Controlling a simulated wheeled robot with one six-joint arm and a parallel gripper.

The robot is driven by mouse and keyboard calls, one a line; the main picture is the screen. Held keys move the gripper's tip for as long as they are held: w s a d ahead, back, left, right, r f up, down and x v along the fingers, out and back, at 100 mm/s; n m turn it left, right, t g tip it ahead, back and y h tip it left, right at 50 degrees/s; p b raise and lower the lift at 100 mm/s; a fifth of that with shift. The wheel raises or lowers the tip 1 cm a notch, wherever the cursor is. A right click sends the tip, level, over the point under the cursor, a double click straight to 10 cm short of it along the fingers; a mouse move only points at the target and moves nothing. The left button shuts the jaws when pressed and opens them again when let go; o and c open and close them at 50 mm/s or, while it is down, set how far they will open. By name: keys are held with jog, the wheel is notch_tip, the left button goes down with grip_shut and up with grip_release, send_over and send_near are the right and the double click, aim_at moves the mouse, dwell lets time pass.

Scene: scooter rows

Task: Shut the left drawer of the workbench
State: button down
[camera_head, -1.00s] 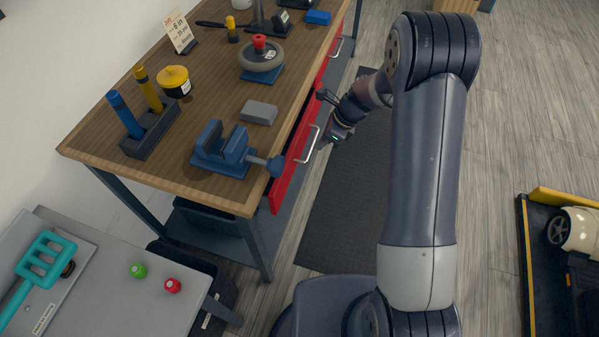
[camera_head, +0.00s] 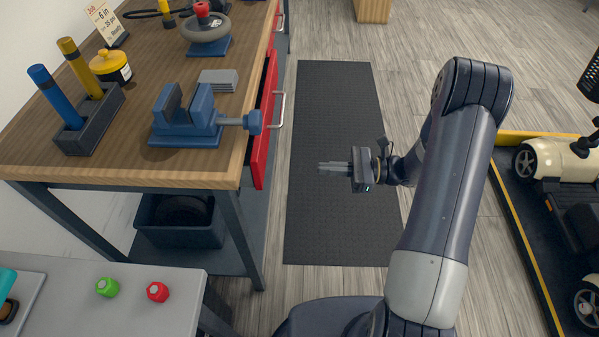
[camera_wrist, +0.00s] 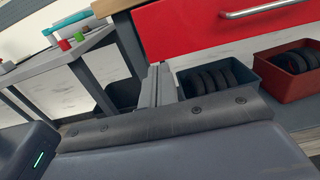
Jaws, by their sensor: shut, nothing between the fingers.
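The workbench (camera_head: 140,158) has a wooden top and red drawers on its right side. The left drawer (camera_head: 262,130) is the nearer one in the head view. Its front stands a little out past the bench edge, so it looks partly open. Its silver handle (camera_head: 280,109) faces right. The drawer front also shows in the wrist view (camera_wrist: 215,32), with its handle (camera_wrist: 275,9) at the upper right. My gripper (camera_head: 321,167) is shut and empty, pointing left toward the bench over the floor mat, apart from the drawer. Its fingers (camera_wrist: 157,72) show in the wrist view.
A blue vise (camera_head: 187,115) has its screw end jutting above the drawer. A dark mat (camera_head: 330,230) lies on clear floor beside the bench. A grey table (camera_head: 75,310) stands at the lower left. Bins with tyres, one blue (camera_wrist: 187,91), one red (camera_wrist: 292,92), sit below the drawer.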

aim_at(262, 166)
jog(key=a, duration=1.3)
jog(key=shift+w+p, duration=0.2)
jog(key=shift+p, duration=0.2)
jog(key=shift+a, duration=0.15)
jog(key=shift+a, duration=0.1)
jog(key=a, duration=0.4)
jog(key=shift+a+b, duration=0.15)
jog(key=shift+b, duration=0.2)
jog(key=shift+w+r, duration=0.1)
jog(key=shift+a, duration=0.1)
jog(key=shift+d, duration=0.25)
jog(key=d, duration=1.4)
jog(key=shift+s+b, duration=0.25)
jog(key=shift+b, duration=0.2)
